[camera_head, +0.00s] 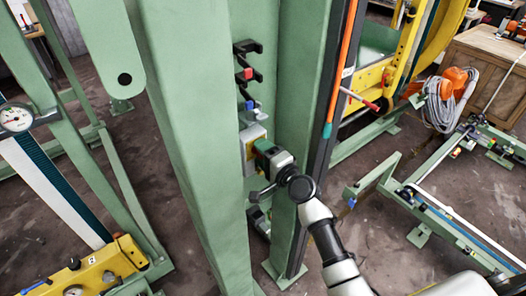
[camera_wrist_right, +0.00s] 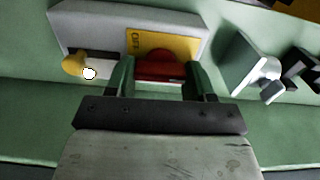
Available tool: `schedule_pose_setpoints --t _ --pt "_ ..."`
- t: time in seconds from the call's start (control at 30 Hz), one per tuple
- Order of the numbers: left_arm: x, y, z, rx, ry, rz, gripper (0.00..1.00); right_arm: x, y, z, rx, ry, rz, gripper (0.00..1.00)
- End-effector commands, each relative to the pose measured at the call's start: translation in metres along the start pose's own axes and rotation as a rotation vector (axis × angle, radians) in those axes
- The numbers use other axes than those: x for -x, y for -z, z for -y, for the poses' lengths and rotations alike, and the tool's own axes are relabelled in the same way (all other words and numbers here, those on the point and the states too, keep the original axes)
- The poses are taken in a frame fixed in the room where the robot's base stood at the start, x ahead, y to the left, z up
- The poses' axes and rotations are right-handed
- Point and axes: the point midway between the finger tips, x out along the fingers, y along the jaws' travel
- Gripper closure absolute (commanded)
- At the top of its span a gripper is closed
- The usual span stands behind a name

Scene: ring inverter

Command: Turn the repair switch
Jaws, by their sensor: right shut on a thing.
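The repair switch is a red knob (camera_wrist_right: 155,66) on a yellow plate (camera_wrist_right: 165,41) on the front of a grey box (camera_wrist_right: 100,22). In the right wrist view, the two green fingers of my right gripper (camera_wrist_right: 160,80) stand on either side of the red knob and are shut on it. In the head view, the right gripper (camera_head: 258,152) is against the box (camera_head: 253,133) on the green column and hides most of its front, including the knob. I cannot tell the knob's exact angle. My left gripper is not in view.
Black hooks with a red piece (camera_head: 248,74) and a blue piece stick out above the box. The tall green column (camera_head: 185,120) stands close on the left. A yellow knob (camera_wrist_right: 73,63) and a white round part (camera_wrist_right: 89,73) sit beside the switch.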

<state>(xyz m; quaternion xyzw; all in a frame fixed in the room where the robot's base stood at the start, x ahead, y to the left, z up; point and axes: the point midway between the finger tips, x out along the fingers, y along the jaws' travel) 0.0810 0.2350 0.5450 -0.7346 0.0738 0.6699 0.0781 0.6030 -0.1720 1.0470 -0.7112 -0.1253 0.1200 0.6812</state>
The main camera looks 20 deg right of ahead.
Motion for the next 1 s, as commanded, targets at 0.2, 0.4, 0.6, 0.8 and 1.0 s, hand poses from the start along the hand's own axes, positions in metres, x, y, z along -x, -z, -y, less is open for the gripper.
schedule_pose_setpoints --t 0.2,0.4,0.6,0.8,1.0 --pt "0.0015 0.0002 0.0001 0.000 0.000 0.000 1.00 0.0003 0.0002 -0.0008 -0.051 -0.001 -0.001 0.71" --pt "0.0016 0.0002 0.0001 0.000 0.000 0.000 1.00 0.0003 0.0002 -0.0011 -0.062 -0.001 -0.001 0.71" --pt "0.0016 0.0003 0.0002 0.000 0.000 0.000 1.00 0.0003 0.0002 -0.0012 -0.063 -0.001 -0.001 0.71" --pt "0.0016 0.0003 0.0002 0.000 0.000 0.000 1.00 0.0003 0.0002 -0.0011 -0.061 -0.001 -0.001 0.27" --pt "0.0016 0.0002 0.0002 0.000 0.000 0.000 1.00 0.0002 0.0001 -0.0006 -0.060 0.000 -0.001 0.21"
